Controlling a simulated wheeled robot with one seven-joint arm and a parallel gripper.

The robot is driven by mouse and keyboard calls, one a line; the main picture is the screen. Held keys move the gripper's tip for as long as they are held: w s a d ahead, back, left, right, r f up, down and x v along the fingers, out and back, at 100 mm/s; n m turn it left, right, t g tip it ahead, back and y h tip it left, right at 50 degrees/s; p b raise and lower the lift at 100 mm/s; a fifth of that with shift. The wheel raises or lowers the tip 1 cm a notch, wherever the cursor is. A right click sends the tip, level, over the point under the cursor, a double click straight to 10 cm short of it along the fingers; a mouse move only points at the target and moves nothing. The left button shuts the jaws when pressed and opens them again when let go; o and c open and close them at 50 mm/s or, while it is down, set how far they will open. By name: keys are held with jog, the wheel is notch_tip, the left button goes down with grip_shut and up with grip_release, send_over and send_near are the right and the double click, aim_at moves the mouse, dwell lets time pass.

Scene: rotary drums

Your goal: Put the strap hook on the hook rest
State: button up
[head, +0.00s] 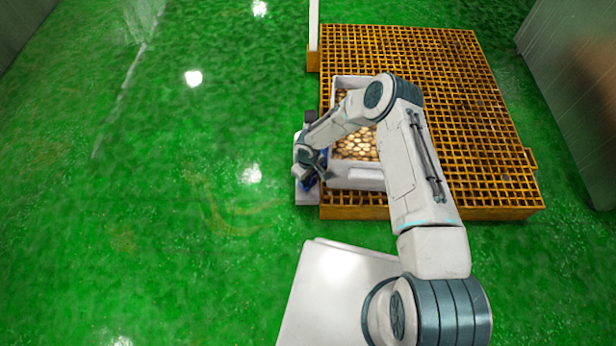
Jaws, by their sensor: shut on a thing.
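My gripper (311,180) is small in the head view, at the left side of the white crate, low over a pale grey plate (307,196). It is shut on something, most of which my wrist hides. Small blue parts (322,158) show around the fingers. I take the held thing to be the strap hook, but its shape cannot be made out. The hook rest cannot be told apart clearly; the pale plate with a dark block (309,116) at its far end stands beside the crate, partly covered by my arm.
A white crate (357,180) full of round tan pieces (357,146) stands on an orange grating platform (440,60). A white post (313,30) rises at the platform's far left corner. Grey walls (575,90) stand at the right. The green floor (150,200) is open to the left.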

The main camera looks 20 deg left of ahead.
jog(key=o, duration=1)
jog(key=shift+f, duration=0.15)
notch_tip(320, 180, up, 12)
jog(key=p, duration=0.4)
jog(key=shift+r, duration=0.2)
